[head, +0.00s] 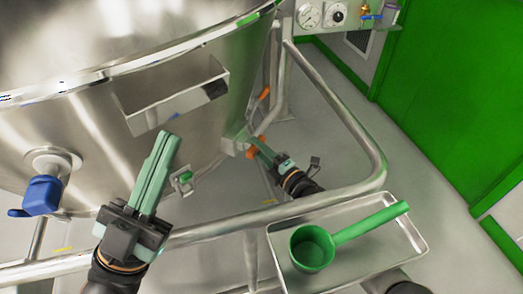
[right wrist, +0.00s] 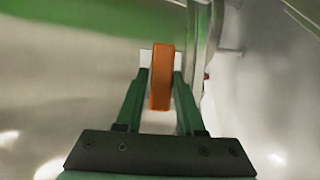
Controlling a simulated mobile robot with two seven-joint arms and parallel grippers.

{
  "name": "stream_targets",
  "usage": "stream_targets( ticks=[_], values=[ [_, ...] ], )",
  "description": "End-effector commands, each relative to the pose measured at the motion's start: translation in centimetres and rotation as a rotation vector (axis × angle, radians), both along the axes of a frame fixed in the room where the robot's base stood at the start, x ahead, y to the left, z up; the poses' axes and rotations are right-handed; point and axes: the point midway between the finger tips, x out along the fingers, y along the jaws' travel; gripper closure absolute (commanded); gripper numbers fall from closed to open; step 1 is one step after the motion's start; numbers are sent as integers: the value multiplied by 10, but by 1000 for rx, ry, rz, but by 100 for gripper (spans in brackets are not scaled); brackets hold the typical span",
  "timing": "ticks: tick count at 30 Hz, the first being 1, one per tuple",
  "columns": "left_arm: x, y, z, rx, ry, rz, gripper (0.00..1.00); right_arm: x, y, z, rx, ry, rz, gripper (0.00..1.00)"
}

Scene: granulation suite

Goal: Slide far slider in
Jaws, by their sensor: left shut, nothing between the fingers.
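The steel vessel (head: 95,130) fills the left and top of the head view. An orange handle (head: 264,94) shows on its far right side. Another orange part (head: 254,154) sits lower, by a pale block (head: 236,142) on the vessel. I cannot tell which is the far slider. My right gripper (head: 260,148) is at the lower orange part. In the right wrist view an orange bar (right wrist: 161,78) stands upright between its fingertips; whether they press on it is unclear. My left gripper (head: 167,140) is shut and empty in front of the vessel, below a steel box-like bracket.
A steel tray (head: 415,238) with a green scoop (head: 312,248) is at the lower right. A bent steel rail (head: 345,115) runs around the vessel beside my right arm. A blue valve handle (head: 42,195) sticks out at left. Floor is open toward the green door (head: 450,90).

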Motion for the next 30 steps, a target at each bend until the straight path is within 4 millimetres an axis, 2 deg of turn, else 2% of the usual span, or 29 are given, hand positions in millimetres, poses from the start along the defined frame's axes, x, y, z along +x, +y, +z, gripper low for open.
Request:
stream_targets(
  ticks=[1,7,17,20,30],
  values=[
    [0,0,0,0,-1,0,100,0,3,4,5,-6,5,59],
    [0,1,1,2,-5,3,100,0,1,3,3,-5,4,38],
    [-1,1,5,5,-8,4,100,-4,-4,2,0,-3,2,38],
    [-1,1,13,10,-13,8,100,-14,-13,3,-1,-2,1,38],
    [-1,5,39,31,-39,44,100,-70,-59,3,1,-2,2,38]
  ],
)
